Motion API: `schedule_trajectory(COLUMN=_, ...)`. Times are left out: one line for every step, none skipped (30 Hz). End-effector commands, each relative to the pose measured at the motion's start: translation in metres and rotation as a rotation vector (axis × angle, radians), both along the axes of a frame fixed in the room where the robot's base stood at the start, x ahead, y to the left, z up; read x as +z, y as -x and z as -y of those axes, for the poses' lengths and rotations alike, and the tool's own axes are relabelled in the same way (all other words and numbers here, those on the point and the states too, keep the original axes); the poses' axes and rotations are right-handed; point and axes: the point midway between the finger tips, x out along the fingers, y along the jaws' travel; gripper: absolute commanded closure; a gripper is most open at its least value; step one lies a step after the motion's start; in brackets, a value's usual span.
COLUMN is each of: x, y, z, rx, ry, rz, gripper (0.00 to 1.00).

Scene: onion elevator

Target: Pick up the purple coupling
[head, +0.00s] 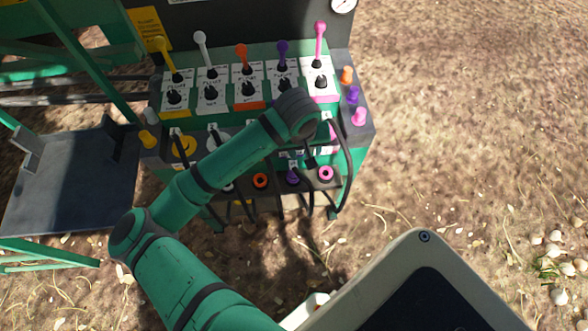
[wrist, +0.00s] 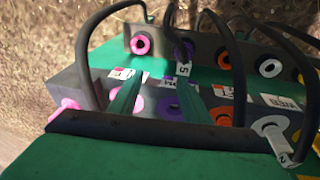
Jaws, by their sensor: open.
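In the head view, the purple socket (head: 293,176) is in the front row between an orange and a pink one. In the wrist view, the purple coupling (wrist: 167,106) sits on the grey ledge and is partly covered. A purple ring socket (wrist: 184,48) lies beyond it, partly behind a black hose tagged 5. My gripper (wrist: 157,94) is open; its two green fingers appear to stand on either side of the purple coupling. I cannot tell whether they touch it. In the head view my wrist hides much of the coupling row, and the fingers are hard to make out.
Black hoses (wrist: 93,60) loop close around the gripper. Colored levers (head: 282,55) rise behind my wrist. Open ground (head: 470,130) lies to the right of the machine.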

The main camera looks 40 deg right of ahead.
Motion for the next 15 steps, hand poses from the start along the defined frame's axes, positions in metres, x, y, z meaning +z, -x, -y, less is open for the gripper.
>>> schedule_trajectory(x=-0.002, y=-0.006, z=-0.014, rx=0.012, ry=-0.049, rz=0.01, gripper=0.56)
schedule_trajectory(x=-0.003, y=-0.008, z=-0.02, rx=0.017, ry=-0.07, rz=0.012, gripper=0.56)
schedule_trajectory(x=-0.004, y=-0.01, z=-0.027, rx=0.023, ry=-0.094, rz=0.014, gripper=0.56)
schedule_trajectory(x=-0.005, y=-0.012, z=-0.031, rx=0.028, ry=-0.109, rz=0.016, gripper=0.56)
schedule_trajectory(x=-0.006, y=-0.012, z=-0.034, rx=0.03, ry=-0.12, rz=0.017, gripper=0.56)
schedule_trajectory(x=-0.008, y=-0.013, z=-0.037, rx=0.033, ry=-0.131, rz=0.018, gripper=0.56)
schedule_trajectory(x=-0.01, y=-0.014, z=-0.039, rx=0.035, ry=-0.137, rz=0.018, gripper=0.56)
schedule_trajectory(x=-0.013, y=-0.014, z=-0.039, rx=0.037, ry=-0.14, rz=0.019, gripper=0.56)
schedule_trajectory(x=-0.018, y=-0.015, z=-0.04, rx=0.037, ry=-0.143, rz=0.018, gripper=0.56)
schedule_trajectory(x=-0.023, y=-0.015, z=-0.039, rx=0.037, ry=-0.143, rz=0.018, gripper=0.56)
schedule_trajectory(x=-0.027, y=-0.016, z=-0.039, rx=0.037, ry=-0.141, rz=0.018, gripper=0.56)
schedule_trajectory(x=-0.034, y=-0.017, z=-0.038, rx=0.037, ry=-0.143, rz=0.018, gripper=0.56)
schedule_trajectory(x=-0.038, y=-0.017, z=-0.038, rx=0.036, ry=-0.141, rz=0.017, gripper=0.56)
schedule_trajectory(x=-0.042, y=-0.018, z=-0.037, rx=0.036, ry=-0.14, rz=0.018, gripper=0.56)
schedule_trajectory(x=-0.048, y=-0.018, z=-0.036, rx=0.035, ry=-0.14, rz=0.018, gripper=0.56)
